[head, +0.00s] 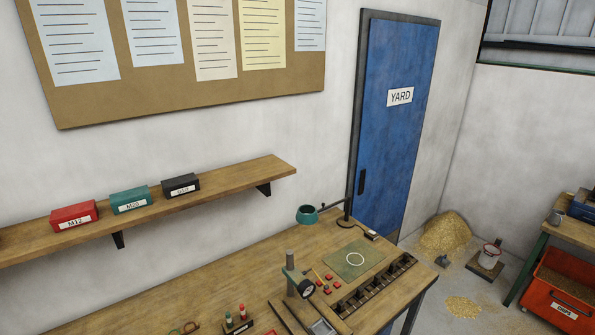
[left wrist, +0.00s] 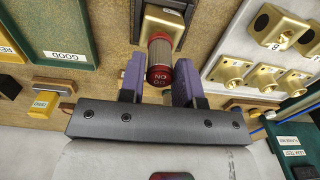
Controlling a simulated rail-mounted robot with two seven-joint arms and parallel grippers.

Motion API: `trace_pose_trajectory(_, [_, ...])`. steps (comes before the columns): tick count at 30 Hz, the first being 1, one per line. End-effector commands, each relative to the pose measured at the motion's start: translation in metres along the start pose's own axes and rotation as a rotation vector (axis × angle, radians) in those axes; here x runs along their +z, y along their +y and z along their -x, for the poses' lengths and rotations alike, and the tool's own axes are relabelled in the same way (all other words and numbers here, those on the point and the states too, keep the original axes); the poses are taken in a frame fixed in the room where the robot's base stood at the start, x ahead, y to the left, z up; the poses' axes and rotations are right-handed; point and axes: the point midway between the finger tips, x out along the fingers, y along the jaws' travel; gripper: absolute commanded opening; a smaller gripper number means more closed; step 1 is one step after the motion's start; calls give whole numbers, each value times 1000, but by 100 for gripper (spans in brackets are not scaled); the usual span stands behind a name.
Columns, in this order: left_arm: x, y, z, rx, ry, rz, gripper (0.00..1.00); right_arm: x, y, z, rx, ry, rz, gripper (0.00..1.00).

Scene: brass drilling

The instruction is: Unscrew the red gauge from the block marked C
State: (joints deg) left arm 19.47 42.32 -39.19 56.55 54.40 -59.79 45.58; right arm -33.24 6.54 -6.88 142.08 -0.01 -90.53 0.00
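In the left wrist view, a gauge (left wrist: 159,76) with a red end and a ribbed, darker shaft points toward me. The white letters on its end appear upside down and seem to read NO GO. Its far end meets a brass block (left wrist: 153,30) in a dark holder; the block's letter is not readable. My left gripper (left wrist: 159,82) has its two purple fingers on either side of the red end, very close to it. I cannot tell whether they touch it. My right gripper is in neither view. The head view shows neither gripper nor this gauge.
In the left wrist view, a brass block marked B (left wrist: 268,24) and several brass blocks stand on a pale plate at right. A green GOOD tray (left wrist: 65,30) is at left. The head view shows a wooden bench (head: 215,285), a blue door (head: 393,110) and a shelf (head: 235,178).

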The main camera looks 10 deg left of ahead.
Motion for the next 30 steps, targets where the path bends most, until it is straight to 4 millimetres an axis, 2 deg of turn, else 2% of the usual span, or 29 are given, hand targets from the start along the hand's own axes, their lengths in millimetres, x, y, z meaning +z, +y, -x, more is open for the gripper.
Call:
trace_pose_trajectory(1, [0, 0, 0, 0, 0, 1, 26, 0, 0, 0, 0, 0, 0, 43])
trace_pose_trajectory(6, [0, 0, 0, 0, 0, 2, 10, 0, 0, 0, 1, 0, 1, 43])
trace_pose_trajectory(10, [0, 0, 3, 1, -1, 52, 10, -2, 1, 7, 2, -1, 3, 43])
trace_pose_trajectory(15, [1, 1, 5, 2, -4, 251, 10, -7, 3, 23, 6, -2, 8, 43])
trace_pose_trajectory(22, [0, 1, 1, 2, -1, 534, 10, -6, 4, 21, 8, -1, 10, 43])
trace_pose_trajectory(30, [0, 0, 1, 0, 0, 599, 10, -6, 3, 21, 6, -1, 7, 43])
